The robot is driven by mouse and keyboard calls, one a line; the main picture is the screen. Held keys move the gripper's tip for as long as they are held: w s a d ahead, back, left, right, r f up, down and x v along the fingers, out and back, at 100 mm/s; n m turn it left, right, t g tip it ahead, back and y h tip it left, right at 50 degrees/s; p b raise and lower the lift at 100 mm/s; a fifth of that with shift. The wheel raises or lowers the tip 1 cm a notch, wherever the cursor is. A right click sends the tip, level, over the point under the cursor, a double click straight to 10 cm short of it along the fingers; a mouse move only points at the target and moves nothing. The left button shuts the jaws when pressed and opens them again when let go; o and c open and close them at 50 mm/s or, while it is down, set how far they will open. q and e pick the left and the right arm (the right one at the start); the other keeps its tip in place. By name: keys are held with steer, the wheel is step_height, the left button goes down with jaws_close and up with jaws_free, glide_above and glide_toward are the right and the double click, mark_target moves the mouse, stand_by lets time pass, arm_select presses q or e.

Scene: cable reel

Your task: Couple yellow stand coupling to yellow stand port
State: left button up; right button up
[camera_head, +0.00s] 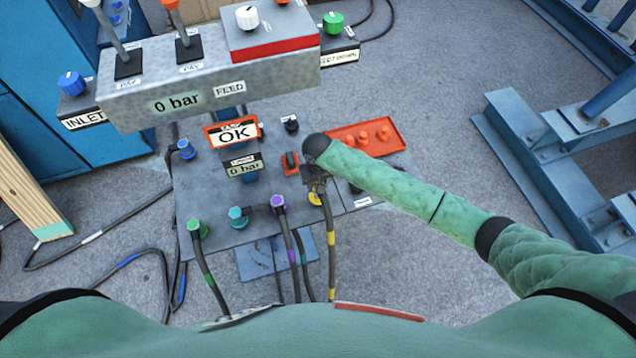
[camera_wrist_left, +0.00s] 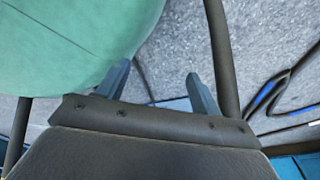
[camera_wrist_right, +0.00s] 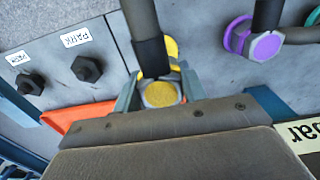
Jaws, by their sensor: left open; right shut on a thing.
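The yellow coupling (camera_wrist_right: 160,94) is an elbow with a round yellow end face and a dark hose. My right gripper (camera_wrist_right: 161,84) is shut on it, one finger on each side. A yellow ring (camera_wrist_right: 171,48) shows just behind it at the panel; I cannot tell whether the coupling is seated in it. In the head view my right gripper (camera_head: 316,184) is over the panel's front right part, with yellow (camera_head: 315,199) showing below it and the yellow-banded hose (camera_head: 331,240) hanging down. My left gripper (camera_wrist_left: 160,85) is open and empty, away from the panel.
Green (camera_head: 197,228), teal (camera_head: 238,217) and purple (camera_head: 278,205) couplings with hoses stand left of the yellow one. An orange tray (camera_head: 365,138) lies behind my right arm. A grey valve box (camera_head: 210,88) overhangs the back. Black PARK posts (camera_wrist_right: 88,68) stand beside the coupling.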

steer(key=shift+f+b, duration=0.3)
steer(key=shift+f, duration=0.1)
step_height(320, 180, down, 2)
steer(key=shift+f+b, duration=0.1)
steer(key=shift+b, duration=0.75)
steer(key=shift+f, duration=0.65)
steer(key=shift+p, duration=0.3)
arm_select(q)
steer(key=w+d+r, duration=0.1)
steer(key=w+r, duration=0.1)
steer(key=w, duration=0.5)
steer(key=shift+d+r+t, duration=0.15)
steer(key=shift+r+t, duration=0.15)
steer(key=shift+r+p, duration=0.3)
steer(key=shift+p, duration=0.25)
steer(key=shift+f, duration=0.1)
arm_select(e)
steer(key=shift+f, duration=0.45)
